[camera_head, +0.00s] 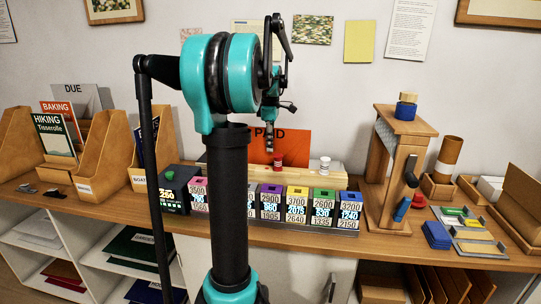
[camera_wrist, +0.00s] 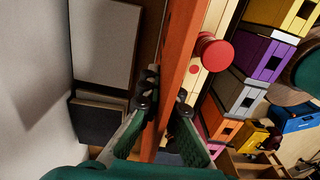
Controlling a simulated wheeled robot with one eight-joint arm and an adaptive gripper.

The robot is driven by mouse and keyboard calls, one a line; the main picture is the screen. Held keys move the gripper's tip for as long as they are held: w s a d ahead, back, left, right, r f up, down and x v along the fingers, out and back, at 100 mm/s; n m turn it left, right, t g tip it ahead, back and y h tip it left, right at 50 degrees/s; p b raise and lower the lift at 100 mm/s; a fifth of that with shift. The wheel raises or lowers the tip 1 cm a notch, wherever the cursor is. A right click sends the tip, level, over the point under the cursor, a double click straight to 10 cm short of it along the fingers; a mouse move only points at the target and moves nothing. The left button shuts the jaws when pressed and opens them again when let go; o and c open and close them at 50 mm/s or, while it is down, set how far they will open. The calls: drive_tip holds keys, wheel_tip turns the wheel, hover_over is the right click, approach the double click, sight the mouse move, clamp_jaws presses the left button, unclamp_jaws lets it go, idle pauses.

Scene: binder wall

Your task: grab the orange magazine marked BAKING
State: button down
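The orange magazine marked BAKING (camera_head: 57,107) stands upright at the left in the head view. It is behind the dark green HIKING magazine (camera_head: 52,134), which hides its lower part. My gripper (camera_head: 269,149) is far to its right, pointing down at an orange board marked PAID, one letter of which it covers (camera_head: 296,147). In the wrist view, this orange board (camera_wrist: 182,50) runs edge-on between my two fingers (camera_wrist: 165,102). The fingers are very close to its two faces; I cannot tell whether they press on it. The BAKING magazine is not in the wrist view.
A row of coloured number boxes (camera_head: 270,203) stands in front of the PAID board. A red knob (camera_head: 277,161) and a white knob (camera_head: 325,164) are beside it. A wooden stand (camera_head: 398,165) is at the right. Cardboard magazine files (camera_head: 104,155) line the left.

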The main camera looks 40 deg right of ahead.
sight(270, 154)
drive_tip(key=shift+f, duration=2)
drive_tip(key=c, duration=1.7)
unclamp_jaws()
drive_tip(key=shift+f, duration=0.1)
